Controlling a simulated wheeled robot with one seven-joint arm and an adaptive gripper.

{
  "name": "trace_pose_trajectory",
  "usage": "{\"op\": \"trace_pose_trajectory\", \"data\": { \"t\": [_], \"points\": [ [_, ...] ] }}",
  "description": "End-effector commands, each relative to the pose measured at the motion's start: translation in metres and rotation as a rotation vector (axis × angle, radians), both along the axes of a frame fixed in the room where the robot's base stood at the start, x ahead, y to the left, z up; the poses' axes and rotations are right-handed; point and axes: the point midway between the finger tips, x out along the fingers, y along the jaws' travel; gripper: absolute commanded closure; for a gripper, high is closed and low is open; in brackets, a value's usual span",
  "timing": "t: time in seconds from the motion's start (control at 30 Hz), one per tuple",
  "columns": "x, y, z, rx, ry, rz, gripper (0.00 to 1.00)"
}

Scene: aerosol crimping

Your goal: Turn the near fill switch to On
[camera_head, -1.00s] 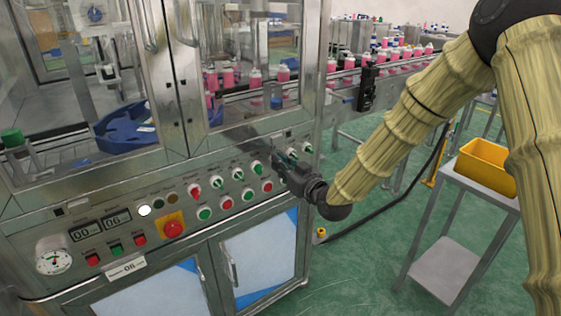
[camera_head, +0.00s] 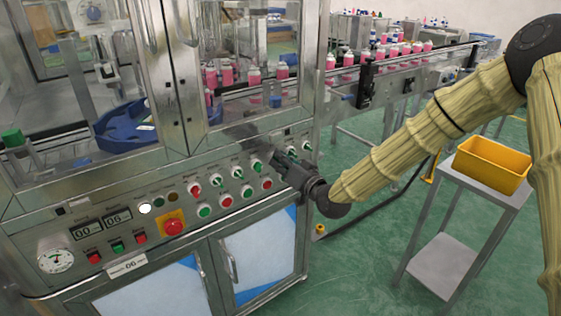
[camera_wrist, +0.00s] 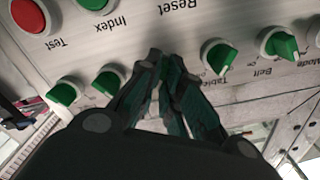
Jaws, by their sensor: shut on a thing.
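My gripper (camera_head: 280,160) is at the machine's control panel, in the upper row of rotary switches. In the wrist view my gripper (camera_wrist: 165,62) has its two dark fingers drawn together at the panel, below the upside-down "Reset" label. They are shut on a switch knob that they hide, so its position and label cannot be read. Green knobs show on both sides of it: the Table switch (camera_wrist: 218,56) and Belt switch (camera_wrist: 281,45) to the right, and two knobs (camera_wrist: 107,80) (camera_wrist: 65,92) to the left.
The control panel (camera_head: 105,210) also carries red and green buttons, a yellow-backed emergency stop (camera_head: 172,226) and a gauge (camera_head: 57,262). A yellow bin (camera_head: 492,165) stands on a small metal table at right.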

Motion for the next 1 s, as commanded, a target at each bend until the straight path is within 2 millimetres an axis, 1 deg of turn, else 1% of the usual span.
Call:
{"op": "trace_pose_trajectory", "data": {
  "t": [0.33, 0.37, 0.4, 0.47, 0.83, 1.0],
  "points": [
    [0.001, -0.001, 0.001, 0.004, 0.0, -0.002, 1.0],
    [0.001, -0.001, 0.001, 0.004, 0.0, -0.002, 0.88],
    [0.001, -0.001, 0.001, 0.004, 0.0, -0.002, 0.81],
    [0.001, -0.001, 0.001, 0.003, 0.001, -0.002, 0.71],
    [-0.002, -0.001, 0.0, 0.002, 0.002, 0.0, 0.71],
    [-0.015, -0.012, 0.0, 0.003, 0.003, -0.002, 0.71]
  ]
}}
